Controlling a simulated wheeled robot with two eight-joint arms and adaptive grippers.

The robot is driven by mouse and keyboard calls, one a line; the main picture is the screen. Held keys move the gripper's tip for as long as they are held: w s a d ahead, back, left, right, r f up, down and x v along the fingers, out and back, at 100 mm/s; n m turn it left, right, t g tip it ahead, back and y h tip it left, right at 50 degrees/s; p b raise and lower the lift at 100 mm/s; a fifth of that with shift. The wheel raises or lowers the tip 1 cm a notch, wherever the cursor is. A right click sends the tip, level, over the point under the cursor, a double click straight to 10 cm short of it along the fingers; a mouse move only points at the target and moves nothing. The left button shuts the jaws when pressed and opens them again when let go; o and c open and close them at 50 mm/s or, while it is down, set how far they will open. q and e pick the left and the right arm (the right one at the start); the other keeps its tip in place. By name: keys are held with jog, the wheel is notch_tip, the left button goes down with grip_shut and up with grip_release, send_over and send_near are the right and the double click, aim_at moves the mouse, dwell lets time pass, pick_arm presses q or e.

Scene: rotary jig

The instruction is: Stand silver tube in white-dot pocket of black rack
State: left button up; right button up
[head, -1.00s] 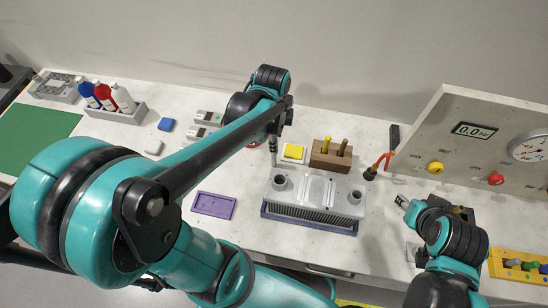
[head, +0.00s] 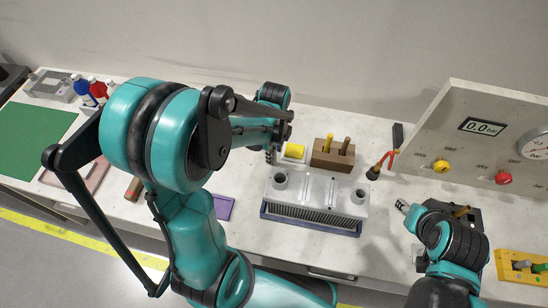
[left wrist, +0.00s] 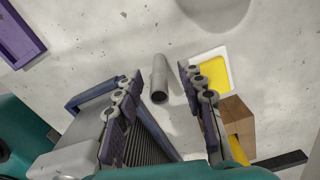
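The silver tube (left wrist: 159,80) shows in the left wrist view as a narrow grey cylinder with a dark open end. My left gripper (left wrist: 154,103) is open, with one finger on each side of the tube and visible gaps. In the head view my left gripper (head: 269,155) is small and partly covered by its arm, and the tube cannot be made out. My right gripper (head: 402,206) is at the right; its opening is unclear. A dark block (head: 467,217) behind it may be the black rack; no white dot is distinguishable.
A grey finned unit (head: 318,195) stands close to the left gripper. A purple tray (head: 223,208) lies left. A gauge panel (head: 480,140) stands at right.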

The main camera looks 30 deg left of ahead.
pick_arm(q)
grip_shut()
